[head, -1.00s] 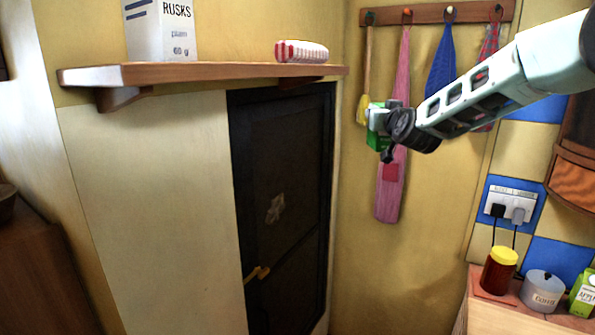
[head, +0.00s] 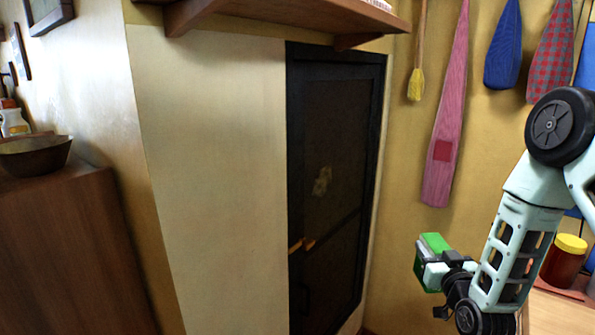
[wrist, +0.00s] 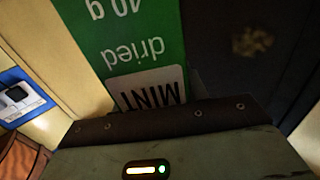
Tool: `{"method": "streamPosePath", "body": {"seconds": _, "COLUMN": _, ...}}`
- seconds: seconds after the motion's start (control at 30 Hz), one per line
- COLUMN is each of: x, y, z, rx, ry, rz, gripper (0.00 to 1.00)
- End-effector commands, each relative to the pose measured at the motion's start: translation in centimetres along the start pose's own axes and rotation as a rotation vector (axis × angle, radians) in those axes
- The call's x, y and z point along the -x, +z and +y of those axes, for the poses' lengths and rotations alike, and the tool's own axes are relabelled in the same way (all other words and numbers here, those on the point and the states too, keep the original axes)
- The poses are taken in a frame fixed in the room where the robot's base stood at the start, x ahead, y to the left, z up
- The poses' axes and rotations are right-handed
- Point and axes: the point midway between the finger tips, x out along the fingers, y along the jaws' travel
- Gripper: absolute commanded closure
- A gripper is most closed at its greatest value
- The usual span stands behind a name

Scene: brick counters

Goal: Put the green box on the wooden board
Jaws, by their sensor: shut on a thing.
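In the wrist view the green box (wrist: 130,40) fills the upper middle, with upside-down lettering reading MINT, dried and 40 g. My gripper is shut on it, and the box is held in the air, clear of any surface. The fingertips are partly hidden by the box and the wrist. I see no wooden board that I can identify for sure.
A wooden shelf (head: 270,14) is at the top. A brown cabinet (head: 75,250) with a bowl (head: 35,155) stands at the left. A yellow-lidded jar (head: 565,262) stands on the counter at the right, behind my arm. Cloths hang on the back wall.

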Motion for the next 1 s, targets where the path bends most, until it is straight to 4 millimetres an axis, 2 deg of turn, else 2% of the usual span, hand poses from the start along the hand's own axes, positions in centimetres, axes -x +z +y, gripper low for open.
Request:
{"method": "streamPosePath", "body": {"seconds": 0.13, "x": 1.0, "y": 2.7, "z": 0.8, "rx": -0.003, "ry": -0.007, "rz": -0.006, "gripper": 0.8}}
{"method": "streamPosePath", "body": {"seconds": 0.27, "x": 2.5, "y": 6.4, "z": 1.6, "rx": -0.007, "ry": -0.028, "rz": -0.009, "gripper": 0.8}}
{"method": "streamPosePath", "body": {"seconds": 0.5, "x": 6.8, "y": 13.1, "z": 2.3, "rx": -0.01, "ry": -0.08, "rz": -0.008, "gripper": 0.8}}
{"method": "streamPosePath", "body": {"seconds": 0.63, "x": 9.6, "y": 15.9, "z": 2.0, "rx": -0.012, "ry": -0.101, "rz": -0.006, "gripper": 0.8}}
{"method": "streamPosePath", "body": {"seconds": 0.8, "x": 13.2, "y": 17.8, "z": 0.9, "rx": -0.015, "ry": -0.096, "rz": -0.002, "gripper": 0.8}}
{"method": "streamPosePath", "body": {"seconds": 1.0, "x": 15.1, "y": 17.2, "z": 0.0, "rx": -0.01, "ry": -0.039, "rz": 0.002, "gripper": 0.8}}
